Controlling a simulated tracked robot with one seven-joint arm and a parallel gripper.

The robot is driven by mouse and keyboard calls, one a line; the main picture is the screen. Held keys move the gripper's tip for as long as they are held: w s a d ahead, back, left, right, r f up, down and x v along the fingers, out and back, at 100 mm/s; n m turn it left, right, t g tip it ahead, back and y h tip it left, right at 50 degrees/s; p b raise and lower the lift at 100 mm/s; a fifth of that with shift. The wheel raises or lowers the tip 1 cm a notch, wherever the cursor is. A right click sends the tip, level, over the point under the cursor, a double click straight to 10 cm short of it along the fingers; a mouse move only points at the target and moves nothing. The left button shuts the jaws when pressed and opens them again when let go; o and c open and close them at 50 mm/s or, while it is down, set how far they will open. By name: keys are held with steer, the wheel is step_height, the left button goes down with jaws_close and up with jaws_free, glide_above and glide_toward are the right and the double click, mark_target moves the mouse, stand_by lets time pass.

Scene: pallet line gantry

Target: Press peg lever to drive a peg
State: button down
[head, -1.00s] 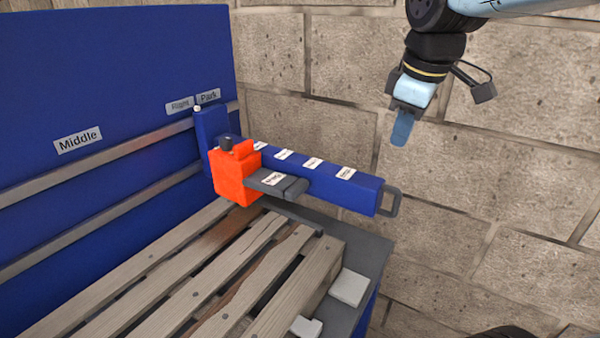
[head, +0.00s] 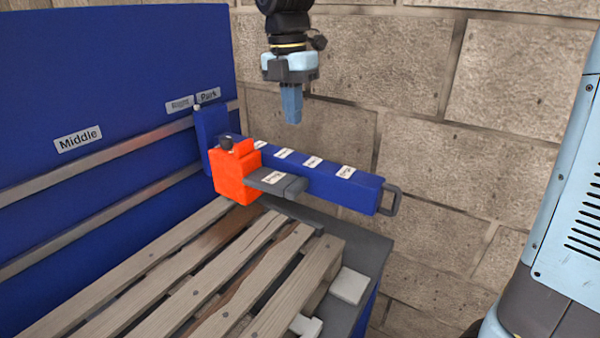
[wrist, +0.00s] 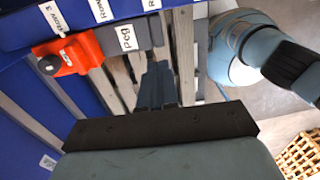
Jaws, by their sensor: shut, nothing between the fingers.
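The peg lever (head: 277,182) is a dark grey paddle with a white label on the side of the orange head (head: 236,172). In the wrist view the lever (wrist: 138,37) reads "Peg", beside the orange head (wrist: 75,55). The orange head sits on the blue gantry beam (head: 330,182). My gripper (head: 292,118) is shut and empty, pointing down above the beam and apart from the lever. Its fingers (wrist: 156,85) also show in the wrist view.
A slatted wooden pallet (head: 190,280) lies below the lever on a grey bed (head: 365,245). A blue panel (head: 110,60) with rails and "Middle", "Right" and "Park" labels stands at left. A grey handle (head: 391,199) sticks out at the beam's end. A stone wall (head: 470,130) stands behind.

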mark_target(299, 184)
steer(key=f, duration=0.9)
steer(key=d+f, duration=0.1)
steer(key=f, duration=0.4)
steer(key=shift+s, duration=0.25)
